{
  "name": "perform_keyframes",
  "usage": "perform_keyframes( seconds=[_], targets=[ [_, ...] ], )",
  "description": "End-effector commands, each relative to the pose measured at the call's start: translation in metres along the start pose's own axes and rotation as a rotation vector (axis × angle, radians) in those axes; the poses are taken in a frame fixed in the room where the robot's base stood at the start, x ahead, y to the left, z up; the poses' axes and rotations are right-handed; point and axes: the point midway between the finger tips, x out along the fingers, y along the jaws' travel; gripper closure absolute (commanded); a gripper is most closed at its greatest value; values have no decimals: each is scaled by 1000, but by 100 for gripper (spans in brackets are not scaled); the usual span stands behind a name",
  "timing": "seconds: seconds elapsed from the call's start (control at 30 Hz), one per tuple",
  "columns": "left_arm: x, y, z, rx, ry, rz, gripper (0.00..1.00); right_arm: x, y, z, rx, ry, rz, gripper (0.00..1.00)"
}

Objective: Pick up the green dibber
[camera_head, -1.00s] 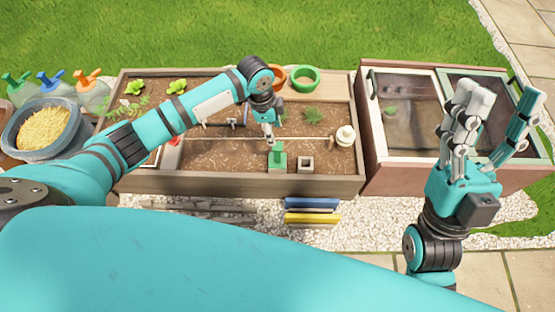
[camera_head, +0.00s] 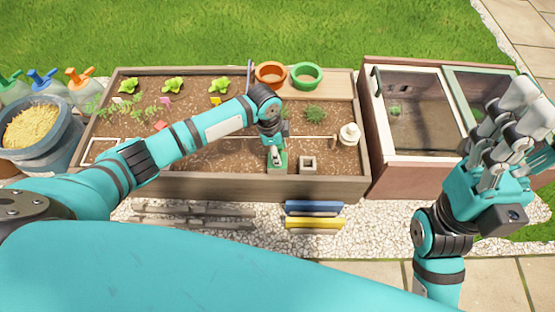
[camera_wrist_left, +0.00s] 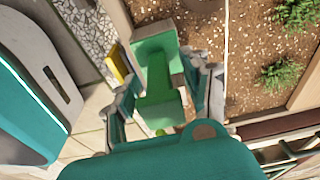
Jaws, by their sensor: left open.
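The green dibber (camera_head: 283,160) stands at the front of the raised planting bed, partly hidden behind my left gripper. In the left wrist view the dibber (camera_wrist_left: 160,75) shows a green grip running from a wider green block. My left gripper (camera_head: 275,152) is lowered over it from above. In the left wrist view the open fingers of this gripper (camera_wrist_left: 163,95) are on either side of the grip, with no clear hold on it. My right gripper (camera_head: 520,115) is raised over the right end of the cold frame, away from the dibber; its fingers overlap each other.
A small square grey pot (camera_head: 308,165) stands close right of the dibber. A white round-topped object (camera_head: 349,135) is farther right. Orange (camera_head: 271,76) and green (camera_head: 307,76) pots sit on the back board. The wooden bed wall (camera_head: 250,188) runs along the front.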

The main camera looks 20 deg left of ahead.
Motion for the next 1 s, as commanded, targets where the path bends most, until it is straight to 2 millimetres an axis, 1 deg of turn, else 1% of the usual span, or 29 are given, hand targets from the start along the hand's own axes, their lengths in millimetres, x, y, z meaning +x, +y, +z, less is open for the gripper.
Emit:
perform_keyframes(
  seconds=[0.13, 0.17, 0.5, 0.53, 0.77, 0.83, 0.9, 0.97, 1.0],
  targets=[
    [-1, 0, 0, 0, 0, -1, 52, 1, 0, 0, 0, -1, 0, 49],
    [-1, 0, 0, 0, 0, -1, 53, 1, 0, 0, 0, -1, 0, 49],
    [-1, 0, 0, 0, 0, -1, 98, 1, 0, 0, 0, -1, 0, 49],
    [-1, 0, 0, 0, 0, -1, 100, 1, 0, 0, 0, -1, 0, 49],
    [-2, -1, 0, 0, 0, -1, 100, 1, 0, 0, 1, 0, 0, 49],
    [-6, -1, -1, 0, 0, -2, 100, 4, 0, -1, 1, 1, 0, 49],
    [-14, -1, -2, 0, 1, -2, 100, 7, 0, -2, 1, 1, 2, 49],
    [-25, -1, -4, 1, 2, -4, 100, 0, 0, -2, 4, -38, 14, 49],
    [-34, -1, -5, 1, 2, -4, 100, -2, 0, -3, 6, -54, 20, 49]
  ],
)
